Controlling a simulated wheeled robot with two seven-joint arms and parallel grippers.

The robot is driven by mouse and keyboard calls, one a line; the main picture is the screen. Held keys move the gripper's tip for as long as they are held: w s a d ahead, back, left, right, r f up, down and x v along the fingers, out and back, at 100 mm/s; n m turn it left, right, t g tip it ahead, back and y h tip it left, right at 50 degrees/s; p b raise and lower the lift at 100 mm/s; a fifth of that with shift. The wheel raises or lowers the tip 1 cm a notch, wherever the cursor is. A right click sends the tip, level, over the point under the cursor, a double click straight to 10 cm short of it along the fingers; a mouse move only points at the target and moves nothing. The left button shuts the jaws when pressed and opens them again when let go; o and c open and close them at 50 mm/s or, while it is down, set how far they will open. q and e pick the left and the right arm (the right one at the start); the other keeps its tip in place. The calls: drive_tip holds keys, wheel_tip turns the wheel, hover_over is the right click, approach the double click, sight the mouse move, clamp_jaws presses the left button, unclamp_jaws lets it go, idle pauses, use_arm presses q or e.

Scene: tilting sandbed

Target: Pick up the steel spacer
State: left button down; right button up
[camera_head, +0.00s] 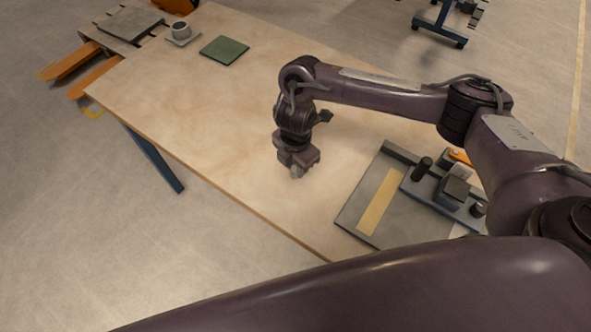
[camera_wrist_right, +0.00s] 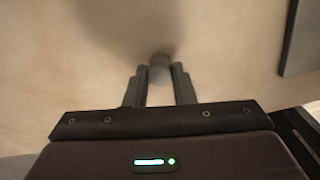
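The steel spacer (camera_wrist_right: 160,66) is a small, dull grey-brown cylinder on the wooden table. In the right wrist view it lies between the tips of my right gripper (camera_wrist_right: 160,76), close to the right finger, with a narrow gap seeming to show at the left finger. The right gripper is open and points down. In the head view the right gripper (camera_head: 297,172) is low over the middle of the table, and the spacer is mostly hidden by the fingers there. My left gripper is not in view.
A grey board (camera_head: 352,212) with a tan strip, a dark post and blocks lies to the right of the gripper. The wooden table (camera_head: 190,110) is clear left of the gripper.

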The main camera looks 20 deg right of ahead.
clamp_jaws()
